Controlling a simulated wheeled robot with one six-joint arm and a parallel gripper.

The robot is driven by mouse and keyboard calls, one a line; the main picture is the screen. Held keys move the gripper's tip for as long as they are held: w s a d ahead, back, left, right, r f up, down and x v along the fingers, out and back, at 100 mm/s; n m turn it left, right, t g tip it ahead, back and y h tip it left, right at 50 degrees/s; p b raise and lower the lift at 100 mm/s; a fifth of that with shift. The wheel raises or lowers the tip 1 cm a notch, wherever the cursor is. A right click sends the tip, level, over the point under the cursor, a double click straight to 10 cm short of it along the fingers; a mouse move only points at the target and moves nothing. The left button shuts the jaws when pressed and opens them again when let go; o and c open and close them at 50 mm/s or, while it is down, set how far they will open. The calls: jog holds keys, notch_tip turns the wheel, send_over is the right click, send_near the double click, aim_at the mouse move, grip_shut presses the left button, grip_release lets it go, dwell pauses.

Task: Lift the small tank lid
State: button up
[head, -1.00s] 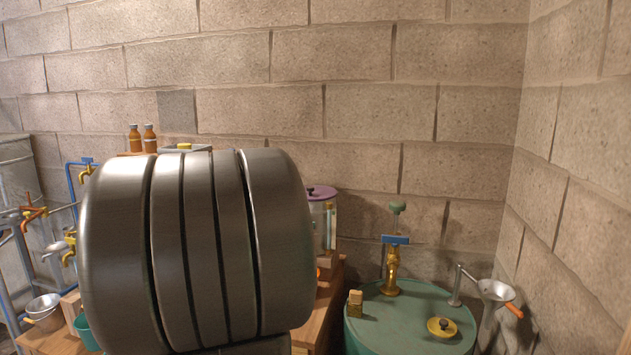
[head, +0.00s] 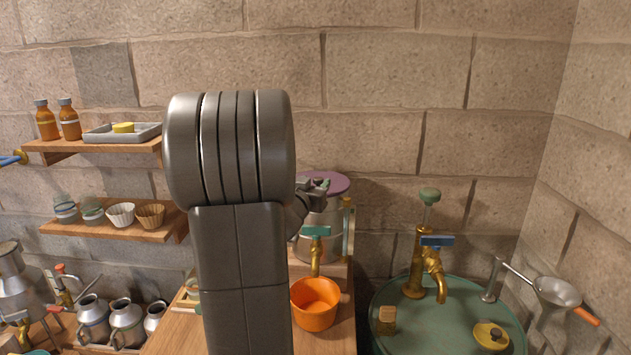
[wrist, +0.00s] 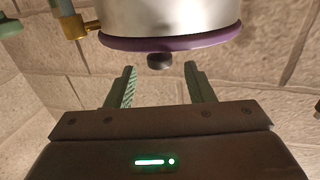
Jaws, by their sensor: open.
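The small tank (head: 318,222) is a metal cylinder on the wooden bench, with a green-handled brass tap at its front. Its purple lid (head: 340,180) sits on top. In the wrist view the tank appears upside down, with the lid (wrist: 170,42) and its dark round knob (wrist: 160,61). My gripper (head: 320,184) is at the lid's top, partly hidden by my arm in the head view. In the wrist view my gripper (wrist: 159,69) is open and empty, its green fingers apart on either side of the knob's line. I cannot tell whether they touch anything.
An orange pot (head: 316,303) stands below the tank's tap. Shelves (head: 110,226) with bottles and cups hang on the left. My arm hides part of the bench.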

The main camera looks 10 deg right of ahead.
jog(key=shift+x, duration=0.85)
jog(key=shift+c, duration=0.2)
grip_shut()
jog(key=shift+r, duration=0.15)
